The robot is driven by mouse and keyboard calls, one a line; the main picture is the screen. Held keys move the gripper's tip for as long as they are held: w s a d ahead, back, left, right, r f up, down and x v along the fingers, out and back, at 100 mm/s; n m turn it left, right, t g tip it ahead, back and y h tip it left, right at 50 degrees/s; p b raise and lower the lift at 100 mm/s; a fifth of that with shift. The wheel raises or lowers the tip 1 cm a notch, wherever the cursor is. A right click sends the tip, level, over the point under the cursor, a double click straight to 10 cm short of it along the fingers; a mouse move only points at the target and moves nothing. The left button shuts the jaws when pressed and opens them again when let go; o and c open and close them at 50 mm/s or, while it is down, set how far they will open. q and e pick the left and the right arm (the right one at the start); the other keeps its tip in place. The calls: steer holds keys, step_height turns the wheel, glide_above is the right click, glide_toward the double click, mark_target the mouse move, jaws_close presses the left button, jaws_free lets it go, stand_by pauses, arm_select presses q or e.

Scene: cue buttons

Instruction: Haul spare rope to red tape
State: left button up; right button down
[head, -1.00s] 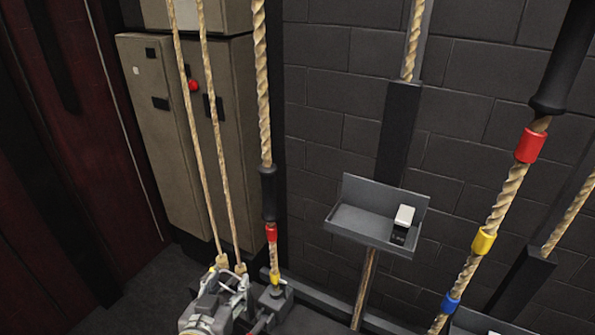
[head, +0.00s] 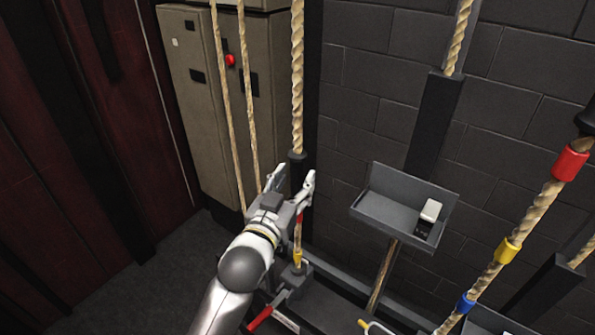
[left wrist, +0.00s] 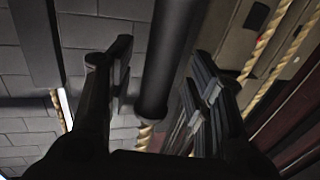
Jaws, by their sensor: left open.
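A thick twisted rope (head: 298,75) hangs left of centre in the head view. It has a black sleeve, with red tape (head: 299,217) and yellow tape (head: 297,256) below. My left gripper (head: 291,178) is open and empty at the sleeve's height, its fingers pointing up. In the left wrist view the black sleeve (left wrist: 165,60) shows between the spread fingers; whether it is within their reach is unclear. Another thick rope at the right carries red tape (head: 570,163), yellow tape (head: 507,249) and blue tape (head: 465,303). My right gripper is out of view.
A grey tray (head: 385,213) with a small black-and-white item (head: 428,218) stands out right of the gripper. Two thin ropes (head: 232,105) hang in front of a beige cabinet (head: 195,100). A red-handled lever (head: 260,319) is low beside my arm. Dark floor is clear at left.

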arm_select(q)
steer(key=shift+x, duration=1.2)
jaws_close()
